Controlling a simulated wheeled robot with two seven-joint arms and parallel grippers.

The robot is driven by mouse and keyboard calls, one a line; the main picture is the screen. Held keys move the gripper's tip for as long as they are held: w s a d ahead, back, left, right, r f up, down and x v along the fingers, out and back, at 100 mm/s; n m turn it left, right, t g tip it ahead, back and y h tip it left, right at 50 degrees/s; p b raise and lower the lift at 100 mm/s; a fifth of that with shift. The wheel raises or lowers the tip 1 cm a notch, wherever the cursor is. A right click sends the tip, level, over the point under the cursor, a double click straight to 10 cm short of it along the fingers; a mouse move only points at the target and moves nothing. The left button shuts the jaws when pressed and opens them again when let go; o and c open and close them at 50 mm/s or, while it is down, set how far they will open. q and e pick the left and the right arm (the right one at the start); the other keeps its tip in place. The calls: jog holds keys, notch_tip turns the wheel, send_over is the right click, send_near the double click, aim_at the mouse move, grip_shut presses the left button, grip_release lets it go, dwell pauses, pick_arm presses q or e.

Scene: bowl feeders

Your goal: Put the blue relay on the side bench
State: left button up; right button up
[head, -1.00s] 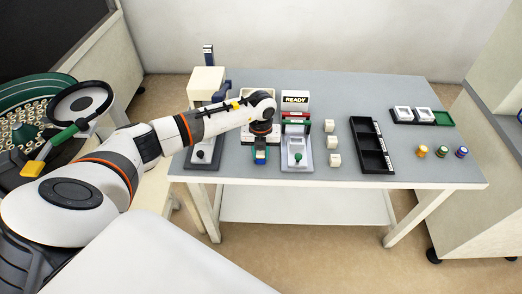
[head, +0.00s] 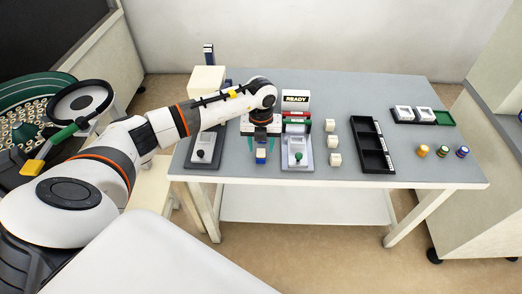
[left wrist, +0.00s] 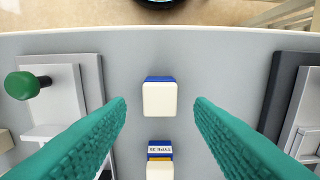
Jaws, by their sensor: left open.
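A small blue block with a white face, seemingly the blue relay (head: 261,156), sits on the grey-topped bench (head: 230,172) near its front edge. It also shows in the left wrist view (left wrist: 160,98), standing free between the fingers and touching neither. A second blue-and-white block with a printed label and a yellow band (left wrist: 159,155) lies below it in that view; I cannot tell which is the relay. My left gripper (head: 261,145) is open and empty above them, its teal fingers (left wrist: 160,112) spread wide. My right gripper is not in view.
A fixture with a green knob (head: 298,150) and a READY sign (head: 296,98) stands right of the gripper. A fixture with a black knob (head: 201,153) is on its left. White cubes (head: 333,142), a black tray (head: 371,145) and coloured cylinders (head: 442,152) stand farther right.

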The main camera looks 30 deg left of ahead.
aim_at(261, 150)
pick_arm(q)
notch_tip(261, 150, up, 9)
jog(key=shift+f+b, duration=0.15)
jog(key=shift+b, duration=0.3)
